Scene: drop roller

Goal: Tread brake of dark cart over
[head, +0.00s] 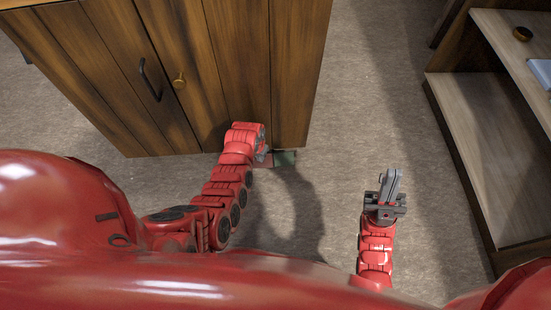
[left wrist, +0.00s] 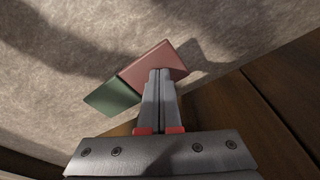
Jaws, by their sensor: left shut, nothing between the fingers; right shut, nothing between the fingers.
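The dark wooden cart (head: 230,70) stands at the upper left in the head view, with a dark handle and a brass knob on its front. At its lower edge is the brake pedal, a two-coloured bar; its green half (head: 286,158) shows beside my left gripper (head: 264,155). In the left wrist view the red half (left wrist: 150,60) lies in front of the shut fingertips (left wrist: 160,72), and the green half (left wrist: 112,96) is to the left. I cannot tell if the fingertips touch the red half. My right gripper (head: 390,178) is shut and empty, above bare floor.
An open wooden shelf unit (head: 490,150) stands at the right, with a small round brown item (head: 522,33) and a light blue item (head: 541,72) on top. Bare floor (head: 340,130) lies between it and the cart.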

